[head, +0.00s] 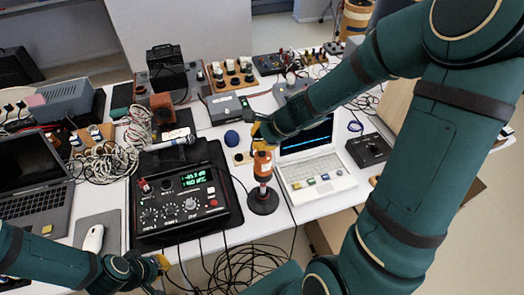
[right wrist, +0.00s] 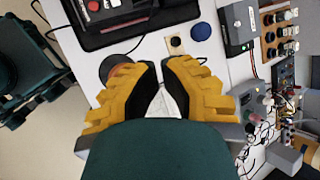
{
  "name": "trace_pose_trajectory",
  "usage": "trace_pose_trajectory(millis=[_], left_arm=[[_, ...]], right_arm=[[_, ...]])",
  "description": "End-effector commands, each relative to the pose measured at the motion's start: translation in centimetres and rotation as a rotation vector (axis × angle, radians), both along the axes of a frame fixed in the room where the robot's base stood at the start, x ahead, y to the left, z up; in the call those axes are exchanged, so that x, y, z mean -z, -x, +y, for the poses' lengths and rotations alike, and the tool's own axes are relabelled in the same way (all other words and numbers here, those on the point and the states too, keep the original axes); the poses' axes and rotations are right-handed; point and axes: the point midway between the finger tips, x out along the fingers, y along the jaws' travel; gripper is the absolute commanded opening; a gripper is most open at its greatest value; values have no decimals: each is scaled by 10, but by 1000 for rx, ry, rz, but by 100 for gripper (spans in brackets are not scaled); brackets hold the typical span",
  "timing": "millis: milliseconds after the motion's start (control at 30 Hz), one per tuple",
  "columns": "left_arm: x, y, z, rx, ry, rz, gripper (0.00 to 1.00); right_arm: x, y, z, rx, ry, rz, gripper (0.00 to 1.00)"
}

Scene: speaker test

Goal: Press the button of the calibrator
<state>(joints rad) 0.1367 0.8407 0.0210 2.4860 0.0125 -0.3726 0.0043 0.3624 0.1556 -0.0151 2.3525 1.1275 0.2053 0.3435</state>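The calibrator (head: 263,165), an orange cylinder with a pale band, stands upright above a round dark base (head: 263,201) in the head view. My right gripper (head: 262,140) is right at its top; contact cannot be made out. In the right wrist view the yellow fingers of this gripper (right wrist: 160,70) come nearly together at the tips, with nothing seen held between them. A bit of orange and the dark base (right wrist: 112,66) show past the left finger there; the calibrator's button is hidden. My left gripper (head: 158,268) is low at the left, its fingers partly hidden.
A black meter case (head: 187,190) with a green display stands left of the calibrator, a white laptop (head: 318,180) right of it. A blue ball (head: 232,138) lies behind. Loose black cables (head: 245,262) hang at the front edge. A grey laptop (head: 32,180) is far left.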

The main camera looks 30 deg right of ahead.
Motion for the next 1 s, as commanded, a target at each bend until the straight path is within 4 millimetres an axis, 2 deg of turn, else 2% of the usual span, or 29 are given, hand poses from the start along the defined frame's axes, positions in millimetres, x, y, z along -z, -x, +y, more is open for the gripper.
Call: trace_pose_trajectory(millis=[633, 1000], left_arm=[[-55, 0, 0, 0, 0, 0, 0], [-56, 0, 0, 0, 0, 0, 0]], right_arm=[[-58, 0, 0, 0, 1, -1, 0], [-59, 0, 0, 0, 0, 0, 0]])
